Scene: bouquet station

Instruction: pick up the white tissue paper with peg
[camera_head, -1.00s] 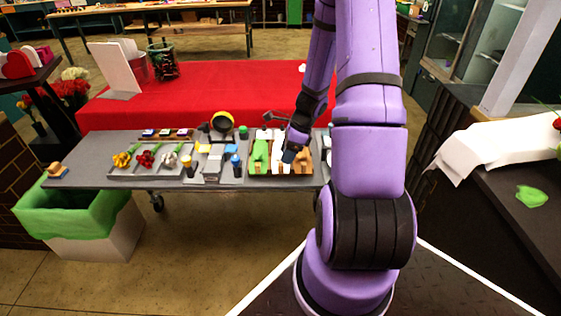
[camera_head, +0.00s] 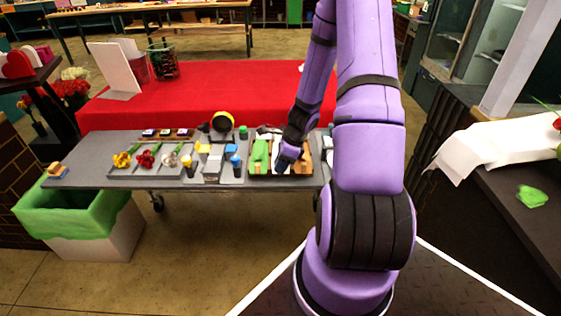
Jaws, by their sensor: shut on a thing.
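The white tissue paper with peg (camera_head: 276,148) sits between a green one (camera_head: 259,155) and a tan one (camera_head: 303,162) on the right part of the grey table. Only a small part of the white one shows. My gripper (camera_head: 282,166) is down at its place, with the wrist over it, and is shut on it. The fingertips are small and mostly hidden, and I cannot tell whether the paper is clear of its tray.
The grey table (camera_head: 90,177) also holds several flowers, bottles and a black-and-yellow tape roll (camera_head: 222,122) left of my gripper. A red-covered table (camera_head: 200,95) stands behind. A green-lined bin (camera_head: 75,215) is at the left. Floor is free in front.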

